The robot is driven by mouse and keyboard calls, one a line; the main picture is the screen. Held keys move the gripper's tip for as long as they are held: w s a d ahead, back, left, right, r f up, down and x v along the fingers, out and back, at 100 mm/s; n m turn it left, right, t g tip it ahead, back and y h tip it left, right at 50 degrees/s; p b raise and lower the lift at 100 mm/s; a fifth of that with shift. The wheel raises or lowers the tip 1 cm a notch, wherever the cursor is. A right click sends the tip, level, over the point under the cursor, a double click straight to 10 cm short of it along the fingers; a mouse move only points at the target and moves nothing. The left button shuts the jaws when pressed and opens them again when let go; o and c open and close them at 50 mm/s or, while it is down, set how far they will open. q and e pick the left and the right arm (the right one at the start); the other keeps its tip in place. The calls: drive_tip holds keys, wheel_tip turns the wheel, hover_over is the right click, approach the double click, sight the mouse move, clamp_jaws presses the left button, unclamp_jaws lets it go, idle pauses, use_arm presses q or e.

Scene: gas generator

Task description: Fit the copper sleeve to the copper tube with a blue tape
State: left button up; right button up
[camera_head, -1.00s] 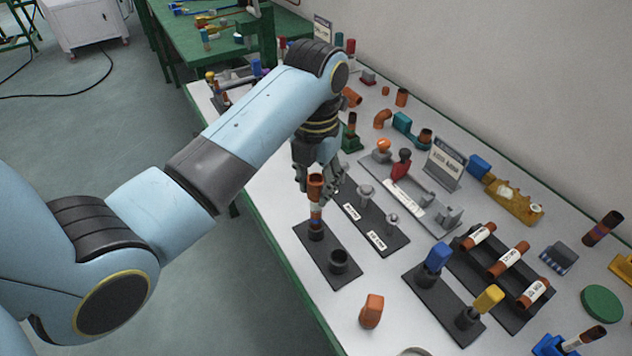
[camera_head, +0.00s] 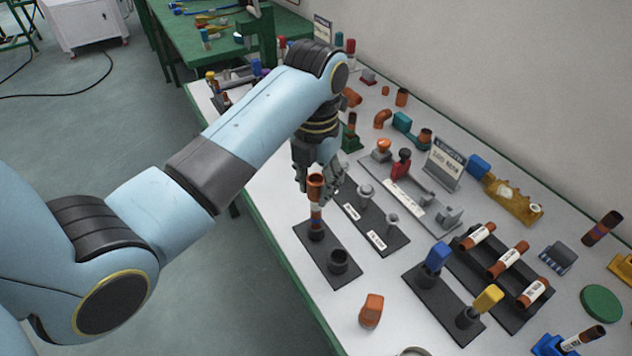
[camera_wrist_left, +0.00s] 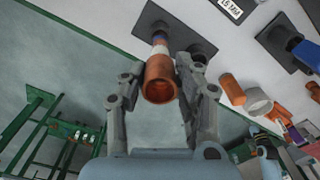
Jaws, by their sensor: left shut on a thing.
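The copper sleeve (camera_head: 315,187) is an orange-brown open cylinder. It is also large in the left wrist view (camera_wrist_left: 160,82). My left gripper (camera_head: 321,187) is shut on it, with a finger on each side in the wrist view (camera_wrist_left: 163,72). The copper tube (camera_head: 316,213), with a white and blue band (camera_wrist_left: 160,42), stands upright in a black holder plate (camera_head: 343,279). The sleeve is in line with the tube at its top end, and the two appear to meet. I cannot tell how far they overlap. My right gripper is not seen.
An empty round socket (camera_head: 338,261) is on the same plate. A plate with blue (camera_head: 438,256) and yellow (camera_head: 488,299) pieces and a rack of labelled tubes (camera_head: 508,259) stand further right.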

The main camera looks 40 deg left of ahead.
sight(316, 196)
use_arm(q)
drive_tip(key=shift+f, duration=0.2)
idle(0.5)
drive_tip(key=shift+f+b, duration=0.35)
drive_tip(key=shift+b, duration=0.15)
drive_tip(key=shift+f+b, duration=1)
drive_tip(key=shift+f, duration=0.05)
drive_tip(key=o, duration=1)
drive_tip(key=shift+o, duration=0.2)
drive_tip(key=shift+r, duration=0.1)
wheel_tip(316, 196, up, 7)
drive_tip(key=shift+r, duration=0.2)
